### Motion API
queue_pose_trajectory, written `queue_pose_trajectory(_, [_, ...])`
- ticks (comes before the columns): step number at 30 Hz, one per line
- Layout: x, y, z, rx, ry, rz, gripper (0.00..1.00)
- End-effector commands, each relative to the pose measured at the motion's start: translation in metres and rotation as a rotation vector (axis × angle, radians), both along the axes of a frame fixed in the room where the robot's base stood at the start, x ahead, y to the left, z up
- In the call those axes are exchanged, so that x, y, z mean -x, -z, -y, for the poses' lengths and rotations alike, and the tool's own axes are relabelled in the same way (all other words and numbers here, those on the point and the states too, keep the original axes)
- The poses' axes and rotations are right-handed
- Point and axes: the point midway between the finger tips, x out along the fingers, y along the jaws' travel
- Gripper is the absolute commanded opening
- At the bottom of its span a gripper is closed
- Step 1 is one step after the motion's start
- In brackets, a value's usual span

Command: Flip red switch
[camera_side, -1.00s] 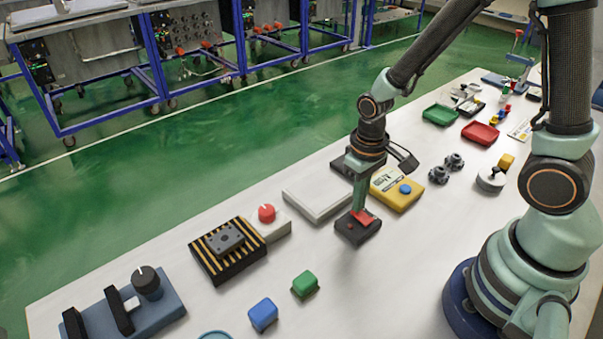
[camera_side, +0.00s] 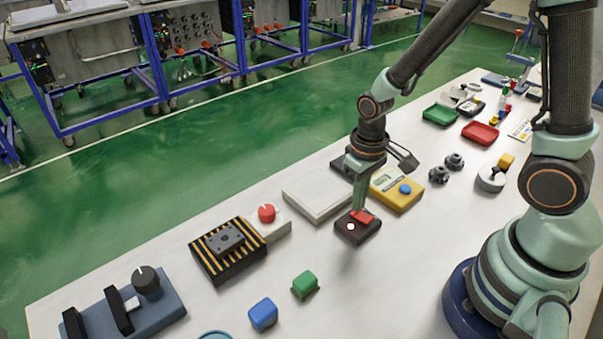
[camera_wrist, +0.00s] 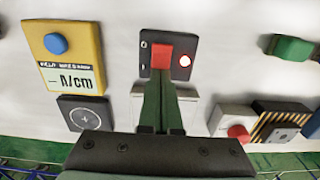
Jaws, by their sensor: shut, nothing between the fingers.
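The red switch (camera_side: 362,215) is a red rocker on a small black box (camera_side: 345,235) on the white table. In the wrist view the rocker (camera_wrist: 161,56) sits beside a round lamp (camera_wrist: 185,61), which glows white with a red rim. The lamp (camera_side: 351,227) also shows bright in the side view. My gripper (camera_side: 359,209) points down with its fingertips at the rocker. In the wrist view my green fingers (camera_wrist: 161,75) are together with nothing between them, and their tips reach the rocker's near edge. The tips hide part of the rocker.
A yellow meter with a blue button (camera_side: 398,190) stands to the right of the box. A white flat block (camera_side: 312,196) lies behind it. A red knob (camera_side: 267,213), a striped block (camera_side: 215,262) and green (camera_side: 305,284) and blue (camera_side: 263,314) cubes are to the left.

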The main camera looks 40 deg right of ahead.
Motion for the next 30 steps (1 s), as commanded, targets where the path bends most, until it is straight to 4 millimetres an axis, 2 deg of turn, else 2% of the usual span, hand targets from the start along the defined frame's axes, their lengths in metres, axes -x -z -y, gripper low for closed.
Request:
queue_pose_trajectory(21, [-0.001,-0.053,0.0,0.0,0.0,0.004,0.0])
queue_pose_trajectory(30, [0.0,-0.06,0.0,0.0,0.0,0.0,0.0])
